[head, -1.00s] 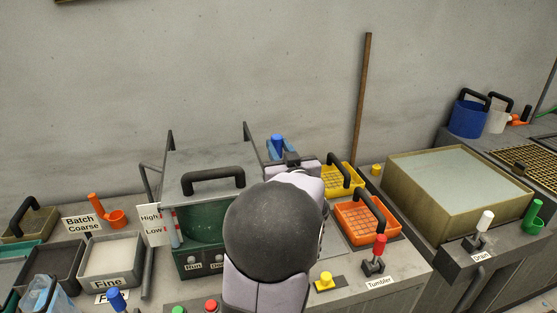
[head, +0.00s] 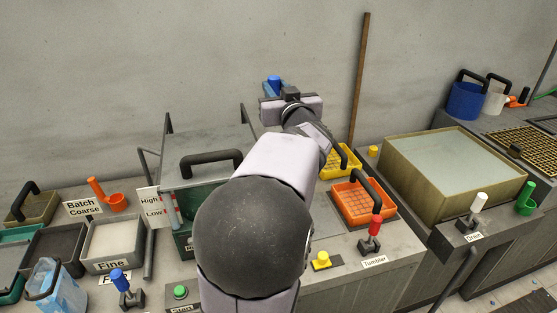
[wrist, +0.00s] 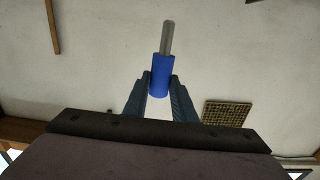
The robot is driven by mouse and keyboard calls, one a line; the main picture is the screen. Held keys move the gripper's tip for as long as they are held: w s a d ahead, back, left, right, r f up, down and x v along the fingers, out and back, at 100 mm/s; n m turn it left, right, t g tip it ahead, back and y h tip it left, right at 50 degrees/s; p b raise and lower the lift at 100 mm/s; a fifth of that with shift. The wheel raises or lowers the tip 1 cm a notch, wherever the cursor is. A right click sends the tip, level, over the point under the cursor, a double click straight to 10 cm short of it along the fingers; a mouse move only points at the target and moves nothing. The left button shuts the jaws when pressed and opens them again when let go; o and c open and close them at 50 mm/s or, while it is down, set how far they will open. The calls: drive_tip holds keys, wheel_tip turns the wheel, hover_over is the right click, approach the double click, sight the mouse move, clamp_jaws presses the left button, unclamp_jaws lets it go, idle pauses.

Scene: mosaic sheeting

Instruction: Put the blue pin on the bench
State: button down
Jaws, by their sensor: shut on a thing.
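The blue pin has a blue cylindrical grip and a bare grey metal shaft; it shows in the wrist view (wrist: 160,68) with the shaft pointing up the picture. My gripper (wrist: 160,82) is shut on the blue part, a finger on each side. In the head view my gripper (head: 272,88) is raised against the wall, behind the green tumbler box, and the blue pin (head: 274,79) shows only as a small patch at its tip. The grey bench (head: 332,242) runs below, partly hidden by my arm.
An orange basket (head: 362,205) and a yellow basket (head: 340,160) stand right of my arm. The tumbler box (head: 183,222) with its black handle is left of it. A red-topped lever (head: 376,228) and a yellow button (head: 321,260) stand near the front edge. A large water tank (head: 450,170) is right.

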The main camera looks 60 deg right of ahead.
drive_tip(key=s+d+f+m+g+h+b, duration=0.1)
drive_tip(key=s+d+f+b, duration=0.1)
drive_tip(key=s+f+b, duration=0.6)
drive_tip(key=s+d+f+m+g+h+b, duration=0.1)
drive_tip(key=s+d+f+b, duration=0.15)
drive_tip(key=f, duration=1.05)
drive_tip(key=s+d+f+m+g+h+b, duration=0.1)
drive_tip(key=s+f+g+b, duration=0.1)
drive_tip(key=s+f+b, duration=0.6)
drive_tip(key=w+a+f+n+t+y, duration=0.2)
drive_tip(key=w+a+f+t, duration=0.15)
drive_tip(key=f, duration=0.55)
drive_tip(key=w+a+r+n+t+y, duration=0.4)
drive_tip(key=w+a+n+y, duration=0.3)
drive_tip(key=a, duration=0.3)
drive_tip(key=shift+m, duration=0.8)
drive_tip(key=shift+w+d+f+b, duration=0.15)
drive_tip(key=shift+f+b, duration=0.45)
drive_tip(key=shift+f, duration=1.8)
drive_tip(key=shift+w+a+f+b, duration=0.1)
drive_tip(key=shift+f+b, duration=0.5)
drive_tip(key=shift+f, duration=1.8)
drive_tip(key=shift+f, duration=0.1)
drive_tip(key=c, duration=1.5)
unclamp_jaws()
drive_tip(key=shift+o, duration=0.2)
